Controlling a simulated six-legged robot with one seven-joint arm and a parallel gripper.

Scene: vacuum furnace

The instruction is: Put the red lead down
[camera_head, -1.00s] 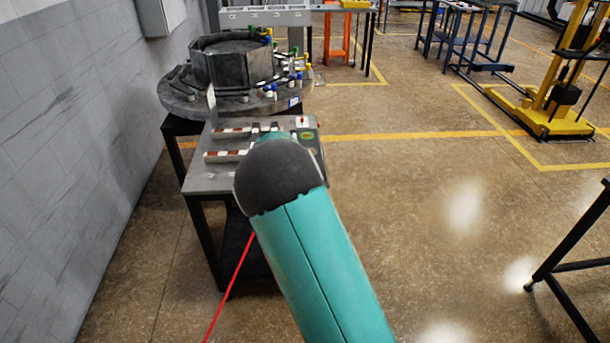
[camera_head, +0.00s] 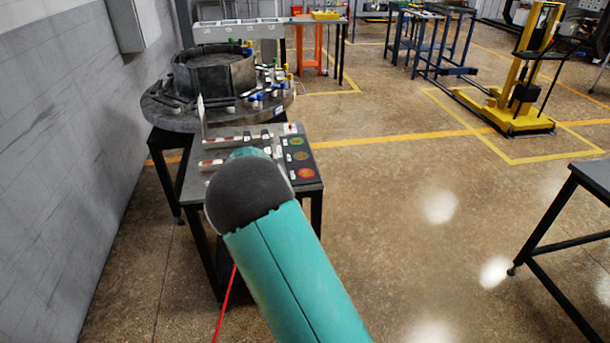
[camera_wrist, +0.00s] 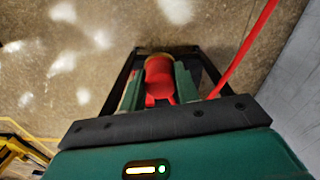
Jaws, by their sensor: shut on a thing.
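My gripper (camera_wrist: 160,64) shows in the wrist view, with its green-padded fingers closed on both sides of the red lead's thick cylindrical end (camera_wrist: 158,76). Floor shows beyond the fingertips. A thin red cable (camera_wrist: 244,50) runs past the gripper's right side toward the upper right. In the head view, the red cable (camera_head: 226,300) hangs below my teal arm, by the near end of the grey table. The arm hides my gripper and the lead's end there.
The grey table (camera_head: 215,182) carries a dark panel with coloured round spots (camera_head: 302,160) and slotted strips. A round dark furnace part (camera_head: 215,75) stands behind it. A grey wall (camera_head: 55,150) bounds the left. Another table (camera_head: 596,178) stands at right; open floor lies between.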

